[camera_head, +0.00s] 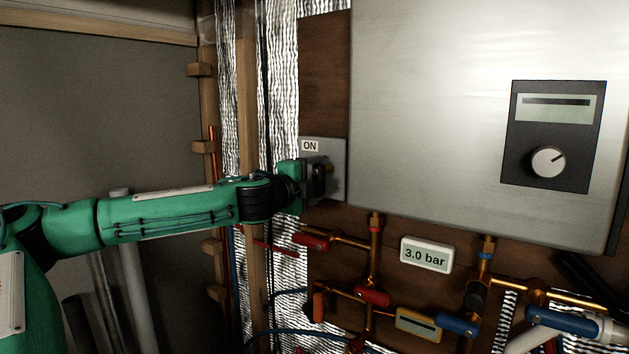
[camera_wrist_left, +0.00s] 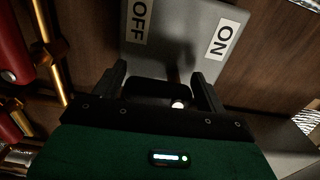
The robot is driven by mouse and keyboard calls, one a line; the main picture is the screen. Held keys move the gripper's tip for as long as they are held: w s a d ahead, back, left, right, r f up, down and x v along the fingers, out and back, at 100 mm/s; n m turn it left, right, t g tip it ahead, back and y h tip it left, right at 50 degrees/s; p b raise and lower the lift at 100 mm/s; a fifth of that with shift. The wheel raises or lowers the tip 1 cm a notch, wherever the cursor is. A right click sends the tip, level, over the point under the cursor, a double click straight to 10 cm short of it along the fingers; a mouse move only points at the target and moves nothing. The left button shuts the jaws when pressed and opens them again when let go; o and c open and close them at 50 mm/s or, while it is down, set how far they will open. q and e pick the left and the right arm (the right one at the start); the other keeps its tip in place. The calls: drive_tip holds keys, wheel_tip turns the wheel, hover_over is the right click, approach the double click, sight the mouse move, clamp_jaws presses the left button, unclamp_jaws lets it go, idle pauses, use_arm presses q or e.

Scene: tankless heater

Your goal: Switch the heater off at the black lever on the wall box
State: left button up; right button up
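The grey wall box (camera_head: 338,158) is fixed to the brown board left of the heater. Its ON label shows in the head view, and the gripper hides its lower part. In the left wrist view the box (camera_wrist_left: 185,22) carries an OFF label at left and an ON label at right. My left gripper (camera_head: 322,180) is right at the box face. In the left wrist view its two fingers (camera_wrist_left: 162,82) are spread apart. A dark shape lies between them, perhaps the black lever; I cannot tell whether they touch it. My right gripper is not in view.
The large heater casing (camera_head: 430,110) with a dial panel (camera_head: 549,136) is close to the right of the box. Below are copper pipes, red valve handles (camera_head: 372,296), a blue valve handle (camera_head: 458,325) and a 3.0 bar gauge (camera_head: 426,255). A wooden post stands left.

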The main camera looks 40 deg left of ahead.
use_arm(q)
drive_tip(key=o, duration=0.3)
drive_tip(key=shift+s, duration=0.15)
drive_tip(key=s+d+b, duration=0.1)
drive_tip(key=s+b, duration=0.8)
drive_tip(key=s, duration=0.4)
drive_tip(key=shift+s+d, duration=0.2)
drive_tip(key=shift+s, duration=0.05)
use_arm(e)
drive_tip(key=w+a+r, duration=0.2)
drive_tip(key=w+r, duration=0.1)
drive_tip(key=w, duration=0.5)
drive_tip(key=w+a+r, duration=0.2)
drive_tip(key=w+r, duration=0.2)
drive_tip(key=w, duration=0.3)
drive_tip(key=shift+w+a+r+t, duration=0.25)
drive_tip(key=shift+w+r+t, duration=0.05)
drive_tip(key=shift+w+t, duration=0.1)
